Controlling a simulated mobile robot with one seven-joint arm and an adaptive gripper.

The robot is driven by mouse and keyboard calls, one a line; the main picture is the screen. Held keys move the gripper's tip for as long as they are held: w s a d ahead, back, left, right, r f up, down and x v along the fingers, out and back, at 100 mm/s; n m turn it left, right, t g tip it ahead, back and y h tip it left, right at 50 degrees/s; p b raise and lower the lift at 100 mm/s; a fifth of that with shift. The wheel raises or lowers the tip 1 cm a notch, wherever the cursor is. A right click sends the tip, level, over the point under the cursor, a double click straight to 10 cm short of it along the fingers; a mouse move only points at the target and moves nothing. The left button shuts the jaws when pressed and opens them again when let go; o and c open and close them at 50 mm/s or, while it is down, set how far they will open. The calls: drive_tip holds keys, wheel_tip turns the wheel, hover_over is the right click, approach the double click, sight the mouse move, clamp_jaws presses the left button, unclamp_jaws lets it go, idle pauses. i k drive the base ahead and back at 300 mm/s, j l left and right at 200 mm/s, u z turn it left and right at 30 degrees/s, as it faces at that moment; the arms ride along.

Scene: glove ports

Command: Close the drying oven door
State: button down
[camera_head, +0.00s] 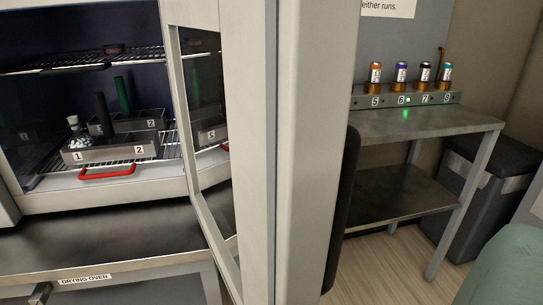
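The drying oven (110,187) stands at the left on a metal bench labelled "DRYING OVEN". Its front is open, with wire racks in a dark chamber. The oven door (310,120) stands open, swung out towards me, and its near edge fills the middle of the view. The inner side of the door shows a glass window at its left. A long black handle (343,210) runs down the right side of the door. The top and bottom of the door are cut off by the frame. My gripper is not in view.
Numbered metal blocks (110,150) holding bottles or tubes sit on the lower rack, near a red handle (106,175). At right, a metal table (430,124) carries a row of capped vials (401,75). A dark bin (480,190) stands beside it. A green shape (508,270) fills the lower right corner.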

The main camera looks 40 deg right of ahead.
sight(261, 90)
drive_tip(key=k+l, duration=0.15)
drive_tip(key=l, duration=0.2)
drive_tip(key=k+l, duration=0.1)
drive_tip(key=l, duration=0.25)
drive_tip(key=k+l, duration=0.15)
drive_tip(key=l, duration=0.25)
drive_tip(key=k+l+z, duration=0.25)
drive_tip(key=z, duration=0.15)
drive_tip(key=k+l+z, duration=0.3)
drive_tip(key=z, duration=0.15)
